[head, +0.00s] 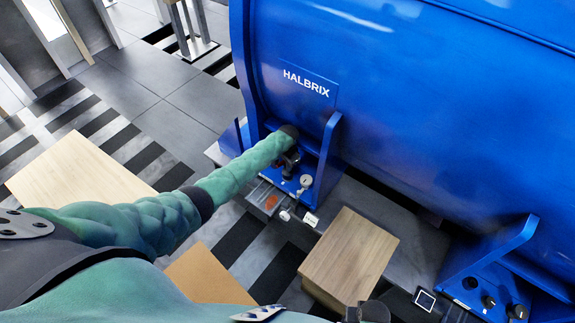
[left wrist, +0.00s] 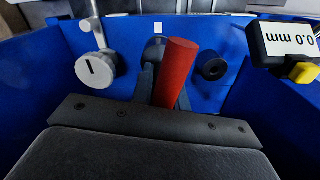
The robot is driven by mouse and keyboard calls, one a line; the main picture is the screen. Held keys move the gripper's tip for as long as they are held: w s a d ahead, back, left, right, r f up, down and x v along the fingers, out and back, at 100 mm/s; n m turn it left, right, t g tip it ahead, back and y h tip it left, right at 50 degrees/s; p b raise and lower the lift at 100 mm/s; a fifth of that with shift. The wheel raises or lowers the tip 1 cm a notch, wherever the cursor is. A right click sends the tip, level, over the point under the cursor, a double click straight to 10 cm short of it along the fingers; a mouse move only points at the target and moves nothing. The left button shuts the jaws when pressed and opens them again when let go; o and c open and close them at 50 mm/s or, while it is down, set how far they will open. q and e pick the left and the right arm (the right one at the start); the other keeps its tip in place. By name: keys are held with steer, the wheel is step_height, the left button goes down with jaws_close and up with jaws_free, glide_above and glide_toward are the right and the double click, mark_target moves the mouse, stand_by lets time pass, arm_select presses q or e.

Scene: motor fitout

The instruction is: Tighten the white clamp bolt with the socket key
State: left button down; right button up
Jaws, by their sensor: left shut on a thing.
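My left gripper (head: 290,160) reaches down to the blue foot of the motor. In the left wrist view its dark fingers (left wrist: 160,88) are shut on a red cylindrical handle (left wrist: 176,72), which I take for the socket key's. The handle stands up tilted, and its working end is hidden. Just behind it a dark round bolt head (left wrist: 153,46) shows partly, below a small white square mark (left wrist: 158,27) on the blue wall. I cannot tell whether the key sits on that bolt. A dark part (head: 372,311) at the bottom edge may be my right gripper; its fingers do not show.
A white round dial (left wrist: 96,70) on a rod stands left of the handle. A dark round fitting (left wrist: 213,67) and a display reading 0.0 mm (left wrist: 288,40) are to the right. The blue motor (head: 400,110) fills the back. A wooden box (head: 350,250) stands in front.

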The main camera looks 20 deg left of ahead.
arm_select(q)
steer(key=shift+f+b, duration=0.45)
steer(key=shift+f, duration=0.15)
stand_by(0.3)
steer(key=shift+m, duration=1.4)
steer(key=shift+m, duration=1.4)
steer(key=shift+b, duration=0.3)
steer(key=shift+w+m, duration=0.1)
steer(key=shift+m, duration=1.3)
steer(key=shift+b, duration=0.3)
